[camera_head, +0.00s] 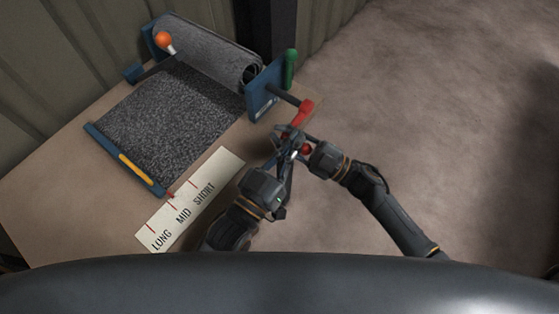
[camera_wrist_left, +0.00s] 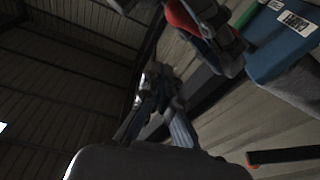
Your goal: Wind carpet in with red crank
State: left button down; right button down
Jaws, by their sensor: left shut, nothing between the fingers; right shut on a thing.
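The grey carpet (camera_head: 165,115) lies flat on the bench, running from a roll (camera_head: 210,52) between blue stands (camera_head: 262,95). Its front blue bar (camera_head: 105,143) has a yellow strip and a red tip close to the middle red line of the LONG, MID, SHORT scale (camera_head: 217,167). The red crank (camera_head: 304,110) sticks out right of the right stand. My right gripper (camera_head: 301,144) is shut on its handle, whose red end (camera_head: 307,149) shows in part. My left gripper (camera_head: 287,160) is shut and empty just beside it; its fingers show in the left wrist view (camera_wrist_left: 163,100).
A green upright handle (camera_head: 290,68) stands behind the crank. An orange knob (camera_head: 164,39) on a dark lever is at the left of the roll. Corrugated wall (camera_head: 70,60) lies behind the bench. The floor (camera_head: 430,110) at right is clear.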

aim_at(302, 149)
jog(key=shift+w+d+r, duration=0.1)
jog(key=shift+w+r, duration=0.05)
pick_arm(q)
jog(key=shift+w+d+f, duration=0.15)
jog(key=shift+d+f, duration=0.05)
jog(key=shift+f, duration=0.4)
jog(key=shift+w+d+f, duration=0.1)
jog(key=shift+d+f, duration=0.15)
jog(key=shift+f, duration=0.35)
jog(key=shift+w+d+f, duration=0.15)
jog(key=shift+d+f, duration=0.05)
jog(key=shift+f, duration=0.4)
jog(key=shift+f, duration=0.1)
jog(key=shift+s+f, duration=0.1)
jog(key=shift+f, duration=0.8)
pick_arm(e)
jog(key=c, duration=1.3)
grip_release()
jog(key=shift+o, duration=0.8)
jog(key=shift+w, duration=0.1)
pick_arm(q)
jog(key=shift+r, duration=0.15)
